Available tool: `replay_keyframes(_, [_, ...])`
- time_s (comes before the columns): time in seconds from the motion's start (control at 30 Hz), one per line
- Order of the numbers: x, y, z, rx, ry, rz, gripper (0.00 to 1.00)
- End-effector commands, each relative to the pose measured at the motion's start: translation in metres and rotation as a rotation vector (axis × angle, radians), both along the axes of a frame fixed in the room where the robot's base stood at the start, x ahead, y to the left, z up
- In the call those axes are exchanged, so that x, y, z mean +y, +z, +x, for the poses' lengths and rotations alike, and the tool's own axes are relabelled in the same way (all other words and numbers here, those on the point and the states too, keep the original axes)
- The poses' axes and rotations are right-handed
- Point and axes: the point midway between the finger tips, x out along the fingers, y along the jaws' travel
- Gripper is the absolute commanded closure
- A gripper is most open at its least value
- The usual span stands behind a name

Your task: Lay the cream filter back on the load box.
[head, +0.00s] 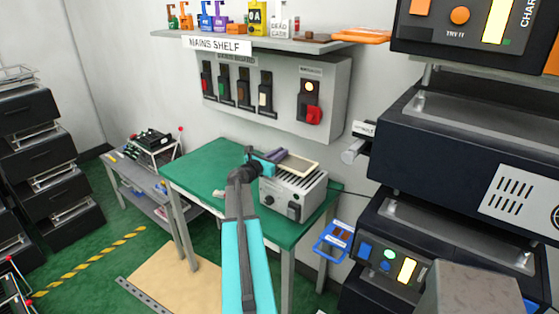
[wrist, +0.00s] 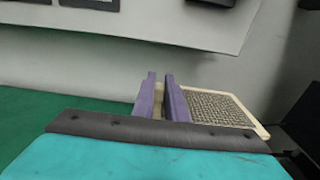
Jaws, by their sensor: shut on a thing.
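My gripper (head: 277,154) has purple fingers and is over the green table. It is shut on the cream filter (head: 300,164), a flat mesh in a cream frame. In the wrist view the fingers (wrist: 160,85) close on a cream part at the filter's left side, and the grey mesh (wrist: 218,108) extends to their right. The load box (head: 310,193) is a grey box with a slotted top and dark knobs on its front. The filter is over the back of its top; I cannot tell whether they touch.
The green table (head: 205,165) has free room left of the load box. A grey switch panel (head: 285,95) hangs on the wall behind, under the mains shelf (head: 250,42). Dark equipment (head: 440,140) stands close on the right. A blue tray (head: 333,242) hangs at the table's right.

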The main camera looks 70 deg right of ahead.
Motion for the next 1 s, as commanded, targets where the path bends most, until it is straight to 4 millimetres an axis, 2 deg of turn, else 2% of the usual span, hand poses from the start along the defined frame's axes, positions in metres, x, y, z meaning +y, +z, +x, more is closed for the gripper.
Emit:
replay_keyframes(0.4, [0.000,-0.002,0.000,0.001,0.000,0.000,1.00])
replay_keyframes(0.8, [0.000,-0.031,0.000,0.001,0.000,0.000,1.00])
replay_keyframes(1.0, [0.000,-0.035,0.000,0.000,0.000,-0.001,1.00])
